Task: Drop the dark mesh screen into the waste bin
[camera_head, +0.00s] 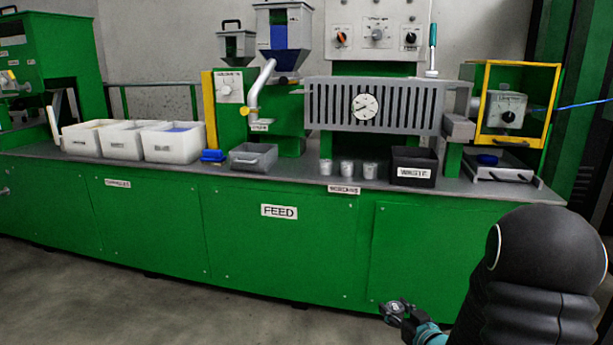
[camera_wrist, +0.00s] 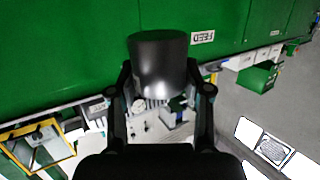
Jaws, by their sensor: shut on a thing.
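The black waste bin (camera_head: 398,180), labelled WASTE, stands upright on the right part of the bench in the head view. My gripper (camera_head: 393,309) is low in front of the green cabinet, below the bench top and apart from the bin. In the wrist view my gripper (camera_wrist: 160,88) is shut on a dark grey, smooth-looking cylinder (camera_wrist: 158,62) between its fingers. I cannot make out mesh on it, so I cannot tell whether it is the dark mesh screen. No other mesh screen is clear in either view.
Three metal cups (camera_head: 347,170) stand left of the bin, and a grey tray (camera_head: 253,159) farther left. A slotted grey housing (camera_head: 325,102) with a gauge is above and behind. A yellow-framed guard (camera_head: 553,105) is at right. The floor (camera_head: 150,310) in front is clear.

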